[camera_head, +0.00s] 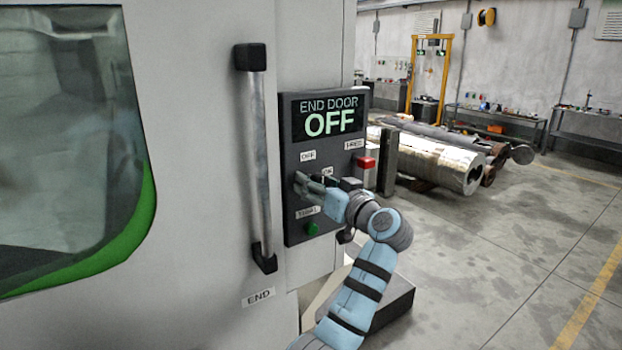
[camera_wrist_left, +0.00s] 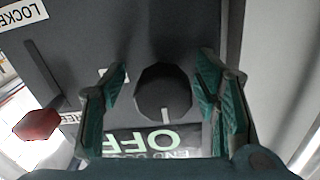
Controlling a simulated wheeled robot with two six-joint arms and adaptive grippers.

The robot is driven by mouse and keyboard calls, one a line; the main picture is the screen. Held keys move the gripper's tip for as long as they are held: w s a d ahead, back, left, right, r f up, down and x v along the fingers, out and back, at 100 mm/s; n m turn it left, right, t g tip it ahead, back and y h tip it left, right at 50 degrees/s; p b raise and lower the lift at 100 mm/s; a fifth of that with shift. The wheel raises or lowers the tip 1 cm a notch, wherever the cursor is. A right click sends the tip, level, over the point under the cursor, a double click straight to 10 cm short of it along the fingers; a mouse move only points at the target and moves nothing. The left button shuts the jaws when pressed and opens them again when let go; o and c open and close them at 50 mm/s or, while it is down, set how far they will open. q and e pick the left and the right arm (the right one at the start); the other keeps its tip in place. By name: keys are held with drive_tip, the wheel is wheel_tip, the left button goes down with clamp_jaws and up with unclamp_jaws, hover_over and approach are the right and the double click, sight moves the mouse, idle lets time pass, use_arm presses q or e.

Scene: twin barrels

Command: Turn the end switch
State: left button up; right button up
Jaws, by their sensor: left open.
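The end switch is a dark round knob (camera_wrist_left: 163,88) with a white mark, on a dark control panel (camera_head: 297,112). In the left wrist view the mark points to the bottom of the picture, toward the display. The display (camera_head: 328,116) reads "END DOOR OFF"; it shows upside down in the wrist view (camera_wrist_left: 150,142). My left gripper (camera_head: 306,186) is at the panel, open, with its green fingers (camera_wrist_left: 166,85) on either side of the knob. Gaps show between fingers and knob. In the head view the gripper hides the knob. My right gripper is not in view.
A red button (camera_head: 366,162) sits right of the switch and a green button (camera_head: 312,229) below it. A vertical door handle (camera_head: 259,150) stands left of the panel on the machine's door. The floor (camera_head: 480,250) to the right is open.

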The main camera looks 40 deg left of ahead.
use_arm(q)
drive_tip(key=shift+s+r, duration=0.1)
drive_tip(key=shift+s, duration=0.05)
drive_tip(key=c, duration=1.2)
